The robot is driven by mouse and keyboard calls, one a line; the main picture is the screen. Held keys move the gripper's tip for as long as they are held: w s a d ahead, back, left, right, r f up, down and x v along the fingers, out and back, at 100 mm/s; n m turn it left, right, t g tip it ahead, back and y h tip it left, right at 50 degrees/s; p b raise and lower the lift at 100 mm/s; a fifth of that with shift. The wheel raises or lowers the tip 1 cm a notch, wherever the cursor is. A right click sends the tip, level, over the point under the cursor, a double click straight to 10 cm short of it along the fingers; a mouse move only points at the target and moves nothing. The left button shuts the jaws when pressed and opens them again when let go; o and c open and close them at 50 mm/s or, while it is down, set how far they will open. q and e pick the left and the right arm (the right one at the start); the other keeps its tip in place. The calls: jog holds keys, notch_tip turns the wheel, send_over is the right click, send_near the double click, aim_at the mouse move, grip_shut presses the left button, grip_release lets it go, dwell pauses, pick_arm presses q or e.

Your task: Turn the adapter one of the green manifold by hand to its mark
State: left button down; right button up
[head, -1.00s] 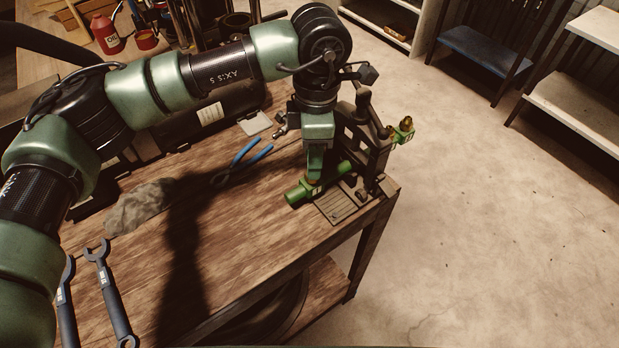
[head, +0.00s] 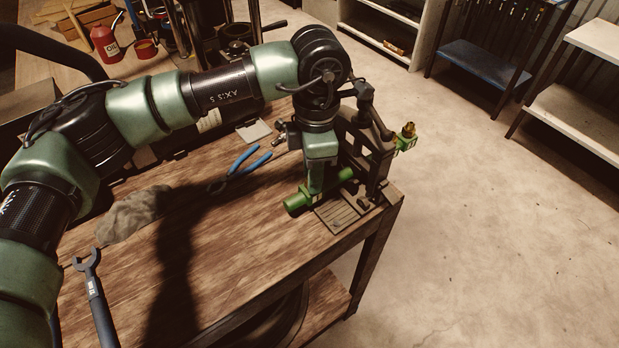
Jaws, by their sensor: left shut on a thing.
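A green manifold lies at the bench's right end, beside the dark press-like fixture (head: 372,150). Its green cylindrical body shows on both sides of my gripper, the near end (head: 297,201) at lower left and the far end (head: 346,174) at upper right. My left gripper (head: 314,192) points down over the middle of it and is shut on a part there. The gripper hides that part, probably an adapter, and any mark on it. A second green piece with a brass fitting (head: 405,138) sticks out on the fixture's right. My right gripper is not in view.
Blue-handled pliers (head: 240,168), a grey rag (head: 132,212) and a spanner (head: 93,290) lie on the wooden bench (head: 240,270). A ribbed plate (head: 337,215) lies at the fixture's foot. A red oil can (head: 106,42) stands at the back left. The floor right of the bench is clear.

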pick_arm(q)
jog(key=shift+n, duration=1.1)
jog(key=c, duration=1.3)
grip_release()
jog(key=shift+c, duration=0.2)
jog(key=shift+r+p, duration=0.95)
jog(key=shift+r, duration=1.55)
